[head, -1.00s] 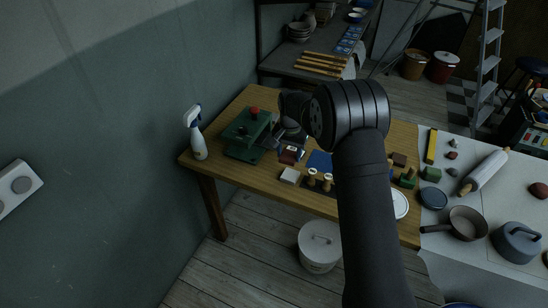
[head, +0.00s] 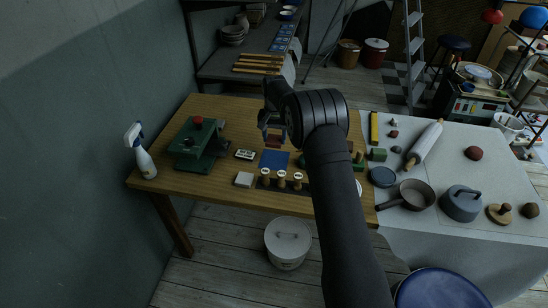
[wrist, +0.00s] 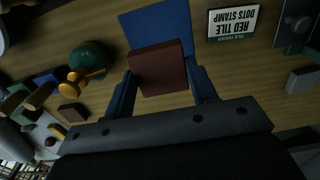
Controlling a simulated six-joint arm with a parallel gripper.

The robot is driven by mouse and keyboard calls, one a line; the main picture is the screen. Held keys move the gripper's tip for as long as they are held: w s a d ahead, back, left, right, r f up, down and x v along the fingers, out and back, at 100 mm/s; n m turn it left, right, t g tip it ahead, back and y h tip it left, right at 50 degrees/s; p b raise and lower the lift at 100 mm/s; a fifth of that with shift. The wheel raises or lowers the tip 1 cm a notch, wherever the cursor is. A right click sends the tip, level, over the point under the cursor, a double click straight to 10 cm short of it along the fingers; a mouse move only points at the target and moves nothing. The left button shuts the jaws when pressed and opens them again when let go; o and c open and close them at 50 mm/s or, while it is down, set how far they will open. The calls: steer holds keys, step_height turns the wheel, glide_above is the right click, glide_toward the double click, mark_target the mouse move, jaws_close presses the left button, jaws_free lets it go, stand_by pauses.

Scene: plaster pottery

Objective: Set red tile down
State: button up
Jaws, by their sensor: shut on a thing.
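The red tile is a flat brown-red square, seen large in the wrist view (wrist: 158,66) and small in the head view (head: 273,141). My gripper (head: 272,132) is shut on it, with one blue-grey finger on each side in the wrist view (wrist: 162,82). The tile appears held above the table, just behind the blue square (head: 274,160) in the head view. In the wrist view its edge overlaps the blue square (wrist: 150,23). The exact gap beneath the tile cannot be told.
A card reading "RED TILE DOTS STAMP" (wrist: 233,22) lies left of the blue square in the head view. A green press (head: 192,148) stands farther left. Stamps with wooden handles (head: 281,182) stand in front. A green round thing (wrist: 92,58) sits to one side.

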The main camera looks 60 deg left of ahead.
mark_target(274, 139)
step_height(274, 139, down, 9)
steer(key=shift+r, duration=0.15)
stand_by(0.4)
steer(key=o, duration=1)
steer(key=shift+f, duration=0.2)
steer(key=shift+r, duration=0.15)
step_height(274, 139, up, 12)
steer(key=shift+r, duration=0.1)
steer(key=shift+f, duration=4.2)
steer(key=shift+f, duration=0.1)
